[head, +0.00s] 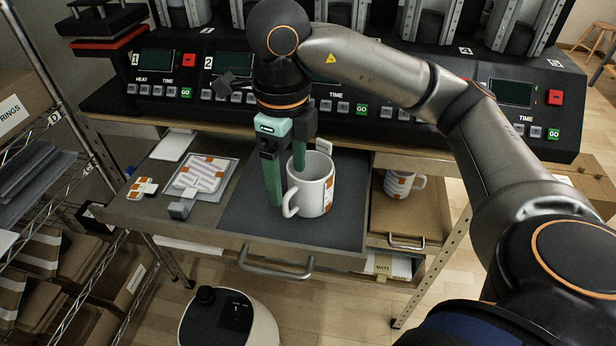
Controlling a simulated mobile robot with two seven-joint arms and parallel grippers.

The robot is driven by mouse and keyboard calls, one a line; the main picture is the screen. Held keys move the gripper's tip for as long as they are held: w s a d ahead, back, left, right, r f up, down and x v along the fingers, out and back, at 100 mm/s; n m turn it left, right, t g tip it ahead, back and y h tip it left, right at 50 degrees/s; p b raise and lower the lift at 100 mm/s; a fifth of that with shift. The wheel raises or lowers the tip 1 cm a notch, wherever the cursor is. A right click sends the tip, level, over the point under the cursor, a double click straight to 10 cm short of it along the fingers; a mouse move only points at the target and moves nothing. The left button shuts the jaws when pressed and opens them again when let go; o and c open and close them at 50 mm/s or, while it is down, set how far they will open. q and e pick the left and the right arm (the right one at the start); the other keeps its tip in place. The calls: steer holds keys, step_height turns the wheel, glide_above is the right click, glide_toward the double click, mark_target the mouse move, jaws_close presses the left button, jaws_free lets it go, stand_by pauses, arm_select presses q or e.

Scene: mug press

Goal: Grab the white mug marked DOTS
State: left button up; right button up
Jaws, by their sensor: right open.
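A white mug (318,190) stands upright on the dark mat of the pulled-out drawer, its handle toward the left front. An orange patch shows on its right side, but I cannot read any marking. My right gripper (286,187) points down at the mug's left side with its green fingers apart. One finger is outside the mug, left of the handle. The other is at the rim and seems to reach into the mouth; contact cannot be told. A second white mug with orange marks (398,184) sits in the compartment to the right. My left gripper is not in view.
The drawer (240,225) also holds a tray with an orange-and-white patterned sheet (201,174) and small items at left. The press control panels (345,90) rise close behind. A wire shelf (80,190) stands at left, and a rounded white device (228,318) below.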

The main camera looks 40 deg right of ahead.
mark_target(289, 195)
steer(key=shift+f+b, duration=0.65)
steer(key=shift+f, duration=3.25)
jaws_close()
